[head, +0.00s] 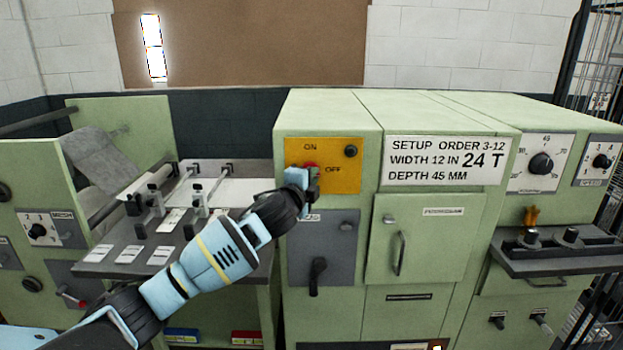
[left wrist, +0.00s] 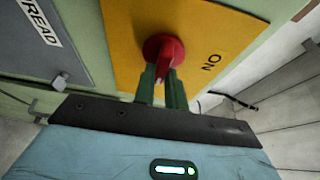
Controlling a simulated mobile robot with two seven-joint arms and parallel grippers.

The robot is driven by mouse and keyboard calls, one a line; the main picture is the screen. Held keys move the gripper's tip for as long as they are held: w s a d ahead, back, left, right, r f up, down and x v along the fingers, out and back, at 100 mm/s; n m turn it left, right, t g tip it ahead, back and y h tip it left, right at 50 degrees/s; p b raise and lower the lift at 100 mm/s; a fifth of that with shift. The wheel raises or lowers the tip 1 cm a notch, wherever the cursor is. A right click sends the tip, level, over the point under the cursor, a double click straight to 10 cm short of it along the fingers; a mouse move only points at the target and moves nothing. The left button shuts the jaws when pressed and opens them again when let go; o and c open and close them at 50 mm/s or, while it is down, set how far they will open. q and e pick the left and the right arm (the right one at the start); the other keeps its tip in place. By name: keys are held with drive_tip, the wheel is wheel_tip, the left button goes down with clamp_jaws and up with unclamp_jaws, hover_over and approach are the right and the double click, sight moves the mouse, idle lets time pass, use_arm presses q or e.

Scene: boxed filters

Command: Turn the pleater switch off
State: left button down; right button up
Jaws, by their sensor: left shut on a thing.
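The pleater switch is a red rotary knob (head: 311,166) on a yellow plate (head: 322,180) at the upper left of the green machine front. The plate reads ON at upper left and OFF right of the knob. My left gripper (head: 309,178) is at the knob and hides most of it in the head view. In the left wrist view its two green fingers (left wrist: 162,82) are closed on the grip of the red knob (left wrist: 160,50), with ON to the right. Which label the knob points to I cannot tell. My right gripper is not in view.
A black knob (head: 351,151) sits right of ON. Below are a grey panel (head: 333,232) with a black handle (head: 318,274) and a green door (head: 430,225) with a handle. A setup card (head: 445,160) is to the right. A workbench (head: 130,250) with fixtures stands left.

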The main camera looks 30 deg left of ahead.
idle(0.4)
use_arm(q)
drive_tip(key=c, duration=1.4)
unclamp_jaws()
drive_tip(key=shift+c, duration=0.2)
drive_tip(key=s+d, duration=0.1)
drive_tip(key=s, duration=0.6)
drive_tip(key=shift+s+d, duration=0.15)
drive_tip(key=shift+s, duration=0.2)
drive_tip(key=shift+f, duration=0.1)
